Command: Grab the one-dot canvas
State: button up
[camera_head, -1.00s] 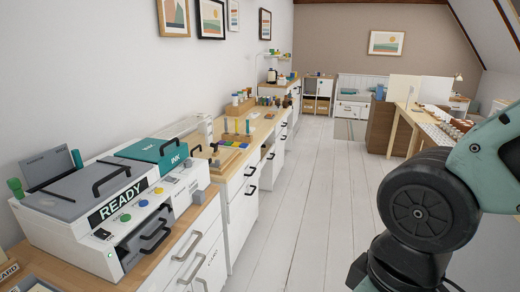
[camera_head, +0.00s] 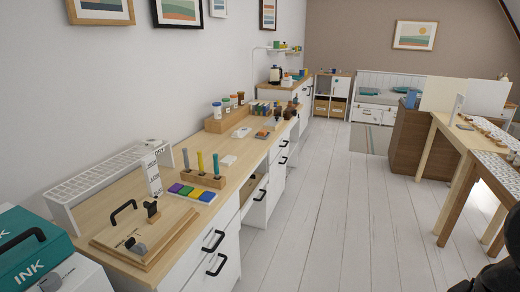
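I cannot make out a one-dot canvas in the head view. White panels that may be canvases or boards, one left (camera_head: 442,94) and one right (camera_head: 487,97), stand on the table at the right; no dot shows on them. A dark part of my arm (camera_head: 500,262) shows at the lower right edge. My gripper is not in view.
A long wooden counter (camera_head: 110,213) runs along the left wall with a white rack (camera_head: 95,180), a wooden board (camera_head: 145,240), coloured pads (camera_head: 191,192) and bottles. A teal INK box (camera_head: 30,250) is at lower left. The white plank floor (camera_head: 340,220) is clear. A wooden table (camera_head: 455,140) stands right.

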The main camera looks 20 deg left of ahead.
aim_at(226, 161)
jog(key=i+j+u, duration=0.1)
jog(key=i+u, duration=0.25)
jog(key=i, duration=0.3)
jog(key=i+u, duration=0.35)
jog(key=i, duration=0.3)
jog(key=i+l+u, duration=0.35)
jog(key=i, duration=0.3)
jog(key=i+u, duration=0.35)
jog(key=i, duration=0.1)
